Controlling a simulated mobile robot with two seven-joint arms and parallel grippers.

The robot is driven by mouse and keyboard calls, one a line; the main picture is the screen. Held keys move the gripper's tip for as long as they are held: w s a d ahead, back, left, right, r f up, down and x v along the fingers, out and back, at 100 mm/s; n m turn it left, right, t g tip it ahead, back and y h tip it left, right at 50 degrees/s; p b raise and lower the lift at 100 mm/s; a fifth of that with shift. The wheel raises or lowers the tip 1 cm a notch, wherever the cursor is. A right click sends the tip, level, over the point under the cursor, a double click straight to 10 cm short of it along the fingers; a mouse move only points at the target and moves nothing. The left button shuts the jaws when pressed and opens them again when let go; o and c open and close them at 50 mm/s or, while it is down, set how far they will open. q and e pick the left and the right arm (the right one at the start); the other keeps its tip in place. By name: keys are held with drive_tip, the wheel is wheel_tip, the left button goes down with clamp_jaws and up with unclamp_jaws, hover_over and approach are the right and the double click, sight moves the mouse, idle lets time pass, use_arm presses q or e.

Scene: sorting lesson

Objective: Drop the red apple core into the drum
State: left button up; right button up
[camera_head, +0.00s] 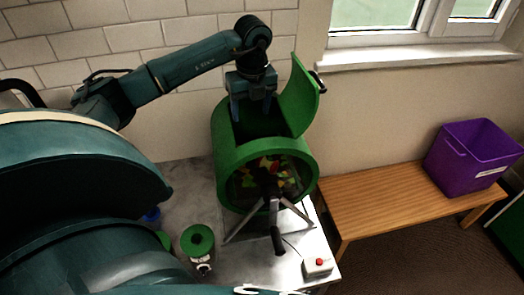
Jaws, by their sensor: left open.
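The green drum (226,150) stands on a metal stand on the grey table, with its curved lid (304,98) swung up on the right. Its round front shows red, yellow and green pieces (268,172) inside. I cannot tell whether the red apple core is among them, and I see it nowhere else. My left gripper (253,110) points down over the drum's top opening, its fingers apart at the opening. I see nothing between them. My right gripper does not show.
A green-topped container (198,240) stands on the table (236,262) left of the drum's stand. A white box with a red button (318,265) lies near the right edge. A purple bin (468,160) stands on a wooden bench (385,198). The tiled wall is behind.

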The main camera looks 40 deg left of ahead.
use_arm(q)
drive_tip(key=shift+r, duration=0.1)
wheel_tip(320, 180, up, 13)
drive_tip(key=d+p, duration=0.1)
drive_tip(key=shift+s+d, duration=0.2)
drive_tip(key=shift+s, duration=0.2)
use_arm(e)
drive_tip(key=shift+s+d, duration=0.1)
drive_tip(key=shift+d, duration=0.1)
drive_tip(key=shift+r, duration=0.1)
